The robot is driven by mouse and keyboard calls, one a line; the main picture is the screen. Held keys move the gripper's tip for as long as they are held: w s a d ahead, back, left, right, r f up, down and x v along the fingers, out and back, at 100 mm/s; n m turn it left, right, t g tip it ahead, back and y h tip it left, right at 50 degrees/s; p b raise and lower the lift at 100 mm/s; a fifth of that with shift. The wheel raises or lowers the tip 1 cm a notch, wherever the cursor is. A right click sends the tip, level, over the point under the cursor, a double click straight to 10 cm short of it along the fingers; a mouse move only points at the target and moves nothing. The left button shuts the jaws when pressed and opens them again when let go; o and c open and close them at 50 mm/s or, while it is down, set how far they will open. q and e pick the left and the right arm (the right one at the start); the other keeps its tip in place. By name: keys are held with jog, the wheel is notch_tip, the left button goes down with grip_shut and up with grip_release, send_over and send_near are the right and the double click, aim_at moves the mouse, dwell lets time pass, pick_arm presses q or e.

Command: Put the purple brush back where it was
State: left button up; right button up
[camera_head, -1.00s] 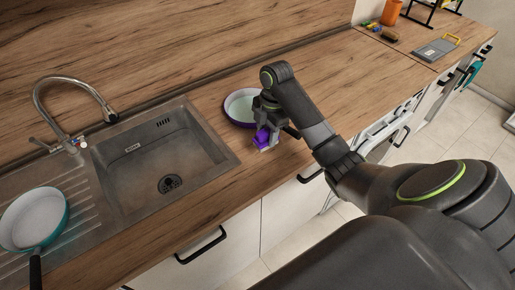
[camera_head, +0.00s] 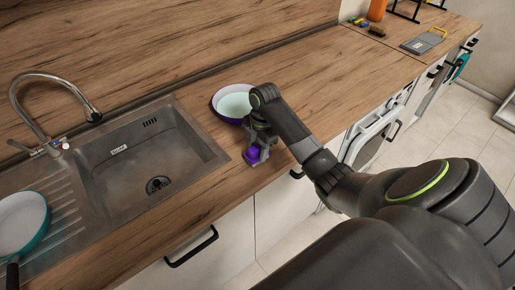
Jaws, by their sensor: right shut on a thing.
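The purple brush (camera_head: 252,154) is in my right gripper (camera_head: 258,150), just above or at the wooden counter to the right of the sink. The gripper points down and hides most of the brush, so I cannot tell whether the brush touches the counter. A purple-rimmed pan or bowl with a pale inside (camera_head: 233,102) lies on the counter right behind the gripper. My left gripper does not show.
The steel sink (camera_head: 135,165) with its tap (camera_head: 62,92) is at the left. A teal pan (camera_head: 20,222) rests on the drainer. A brown brush (camera_head: 377,31), an orange container (camera_head: 376,10) and a grey board (camera_head: 421,43) stand at the far right. The counter between is clear.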

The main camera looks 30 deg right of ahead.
jog(key=shift+f, duration=0.1)
jog(key=o, duration=0.9)
